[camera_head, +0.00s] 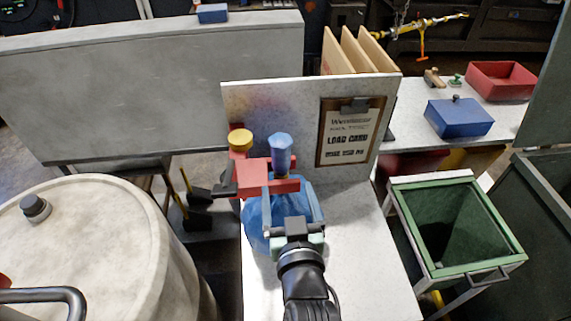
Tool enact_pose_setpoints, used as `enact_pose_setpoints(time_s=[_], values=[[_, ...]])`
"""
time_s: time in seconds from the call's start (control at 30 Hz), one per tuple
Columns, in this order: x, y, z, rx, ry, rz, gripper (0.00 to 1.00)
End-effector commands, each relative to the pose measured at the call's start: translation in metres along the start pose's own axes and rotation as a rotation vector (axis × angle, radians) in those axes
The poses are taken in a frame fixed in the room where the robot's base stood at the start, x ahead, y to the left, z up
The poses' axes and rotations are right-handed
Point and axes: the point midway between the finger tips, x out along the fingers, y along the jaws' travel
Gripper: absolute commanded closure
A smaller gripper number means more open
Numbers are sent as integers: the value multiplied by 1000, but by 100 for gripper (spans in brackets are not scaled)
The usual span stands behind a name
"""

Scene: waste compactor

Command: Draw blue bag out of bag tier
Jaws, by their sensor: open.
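The blue bag (257,222) sits on the white bench under the bag tier, partly hidden by my gripper. I cannot tell whether the fingers touch the bag.
A load card on a clipboard (348,136) hangs on the upright panel behind. A large pale drum (100,245) stands at the left. A green open bin (450,225) stands at the right. The bench top (365,235) right of my gripper is clear.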

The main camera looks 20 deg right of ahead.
Motion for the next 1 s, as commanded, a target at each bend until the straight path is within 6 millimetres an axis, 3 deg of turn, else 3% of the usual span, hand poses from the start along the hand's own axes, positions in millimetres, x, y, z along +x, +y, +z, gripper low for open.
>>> enact_pose_setpoints(time_s=[0.17, 0.7, 1.0], values=[[16, 1, -1, -1, 0, 1, 14], [96, 0, -2, -2, 0, -1, 14], [123, 0, 0, -1, 0, 0, 14]])
